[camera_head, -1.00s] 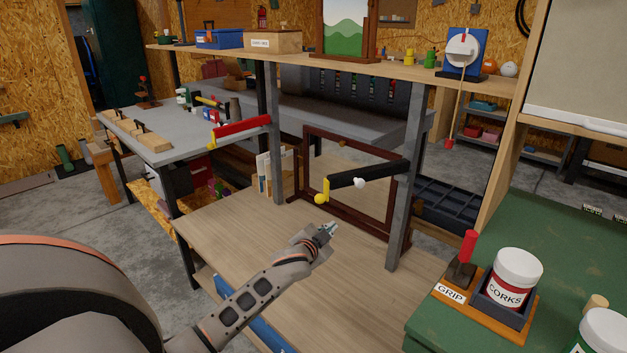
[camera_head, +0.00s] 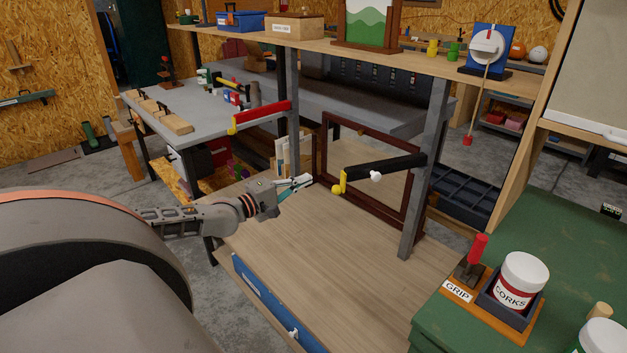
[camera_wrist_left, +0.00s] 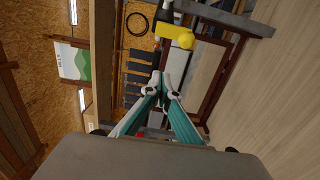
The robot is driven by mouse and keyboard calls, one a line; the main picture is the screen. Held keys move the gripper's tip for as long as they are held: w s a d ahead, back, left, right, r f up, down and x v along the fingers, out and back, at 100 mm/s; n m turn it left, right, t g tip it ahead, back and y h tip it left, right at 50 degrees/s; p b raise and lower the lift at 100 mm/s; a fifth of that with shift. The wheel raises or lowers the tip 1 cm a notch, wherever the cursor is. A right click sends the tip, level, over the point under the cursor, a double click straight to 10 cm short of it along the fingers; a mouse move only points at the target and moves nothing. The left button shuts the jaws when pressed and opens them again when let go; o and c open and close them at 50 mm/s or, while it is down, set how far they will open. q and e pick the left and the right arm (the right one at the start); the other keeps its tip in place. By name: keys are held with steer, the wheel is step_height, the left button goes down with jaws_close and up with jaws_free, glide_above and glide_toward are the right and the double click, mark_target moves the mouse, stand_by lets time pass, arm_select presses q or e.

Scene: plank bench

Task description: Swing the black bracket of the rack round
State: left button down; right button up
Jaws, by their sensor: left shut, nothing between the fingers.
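The black bracket (camera_head: 388,167) sticks out to the left from the right grey post (camera_head: 425,165) of the rack. It has a yellow end piece with a yellow ball (camera_head: 337,188) and a white knob (camera_head: 376,177). A red bracket (camera_head: 262,115) sticks out from the left post. My left gripper (camera_head: 308,180) is shut and empty, a little left of the yellow end and apart from it. In the left wrist view, the fingertips (camera_wrist_left: 163,80) meet, with the yellow end (camera_wrist_left: 172,30) beyond them. My right gripper is not in view.
The plank bench top (camera_head: 310,255) below is mostly clear. A dark red frame (camera_head: 375,200) stands behind the black bracket. A shelf (camera_head: 400,62) runs above. A green table (camera_head: 560,240) with a corks jar (camera_head: 522,280) stands at the right.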

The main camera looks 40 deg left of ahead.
arm_select(q)
steer(key=w+d, duration=0.5)
steer(key=w, duration=0.2)
stand_by(1.0)
steer(key=shift+d, duration=0.1)
